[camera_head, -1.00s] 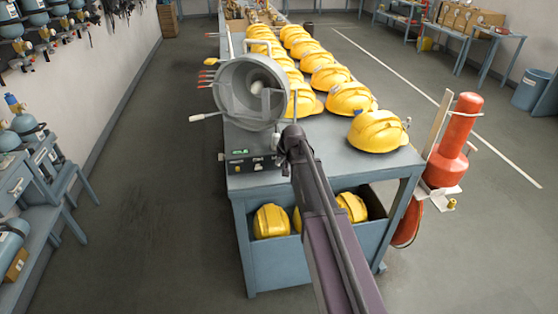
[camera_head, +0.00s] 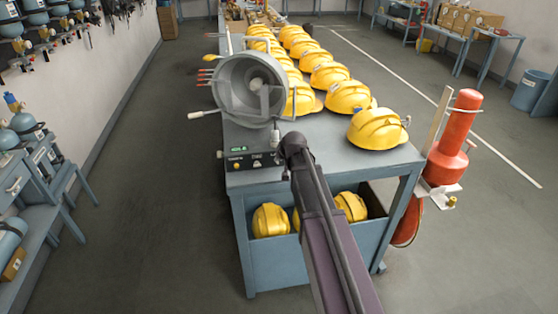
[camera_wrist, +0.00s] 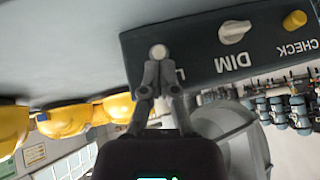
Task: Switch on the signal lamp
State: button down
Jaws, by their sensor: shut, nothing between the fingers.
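The signal lamp (camera_head: 250,90) is a large grey round lamp on the near left corner of the bench. Its dark control box (camera_head: 240,160) below has a small green display. In the wrist view, upside down, the control panel (camera_wrist: 190,72) carries a light round button (camera_wrist: 158,52), a grey knob (camera_wrist: 234,32) marked DIM and a yellow button (camera_wrist: 295,19) marked CHECK. My gripper (camera_wrist: 160,66) is shut and empty, its fingertips at the round button's lower edge in the picture. I cannot tell whether they touch it. A finger hides most of that button's label. In the head view my arm hides the fingers.
Yellow helmets (camera_head: 376,130) stand in rows on the bench (camera_head: 330,168), right of and behind the lamp. More lie in the bin (camera_head: 285,262) below. The floor to the left is clear.

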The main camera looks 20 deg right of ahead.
jog(key=f+t+b, duration=0.1)
jog(key=b, duration=0.1)
jog(key=t+b, duration=0.1)
jog(key=b, duration=0.1)
jog(key=shift+s+f, duration=0.35)
jog(key=shift+s, duration=0.05)
jog(key=shift+s+t+b, duration=0.1)
jog(key=shift+t+b, duration=0.45)
jog(key=shift+t, duration=0.05)
jog(key=shift+f, duration=0.1)
jog(key=shift+r+p, duration=0.7)
jog(key=shift+r, duration=0.1)
jog(key=shift+s+r, duration=0.1)
jog(key=shift+r, duration=0.1)
